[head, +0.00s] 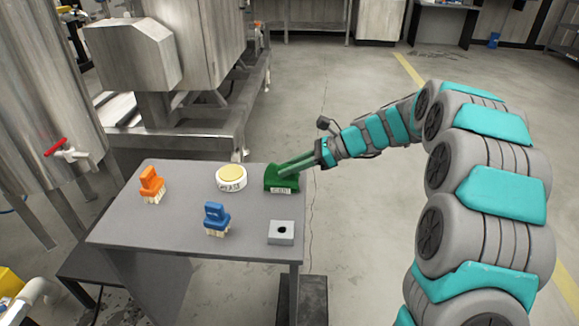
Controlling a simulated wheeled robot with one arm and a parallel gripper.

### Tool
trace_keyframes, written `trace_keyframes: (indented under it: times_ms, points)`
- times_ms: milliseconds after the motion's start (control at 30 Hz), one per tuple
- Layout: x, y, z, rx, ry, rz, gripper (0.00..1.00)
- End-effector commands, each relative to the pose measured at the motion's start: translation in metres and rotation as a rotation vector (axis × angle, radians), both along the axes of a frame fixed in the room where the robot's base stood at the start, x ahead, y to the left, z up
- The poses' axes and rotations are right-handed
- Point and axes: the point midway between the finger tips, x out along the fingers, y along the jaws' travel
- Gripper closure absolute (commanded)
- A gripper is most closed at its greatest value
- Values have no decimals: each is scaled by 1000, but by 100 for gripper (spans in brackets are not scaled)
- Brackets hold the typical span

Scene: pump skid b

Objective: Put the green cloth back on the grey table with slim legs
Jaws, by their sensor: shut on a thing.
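The green cloth (281,180) is at the back right corner of the grey table (185,245), a small dark green heap with a light label on its front. My gripper (288,169) reaches it from the right and is shut on it. The cloth appears to be at the tabletop, but I cannot tell whether it rests on it or hangs just above.
On the same table are an orange brush (152,184), a blue brush (216,218), a round white tub with a yellow top (231,177) and a grey block with a dark hole (281,232). A steel machine (165,60) stands behind. The floor to the right is open.

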Motion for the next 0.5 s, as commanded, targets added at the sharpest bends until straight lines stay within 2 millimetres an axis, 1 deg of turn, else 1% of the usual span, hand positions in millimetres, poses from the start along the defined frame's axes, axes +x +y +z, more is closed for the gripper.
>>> trace_keyframes:
  times_ms: [267, 300, 500]
  points:
    - [0, 0, -3, 1, 0, 0, 100]
    - [0, 0, -3, 1, 0, 0, 75]
    - [0, 0, -3, 0, 0, 0, 52]
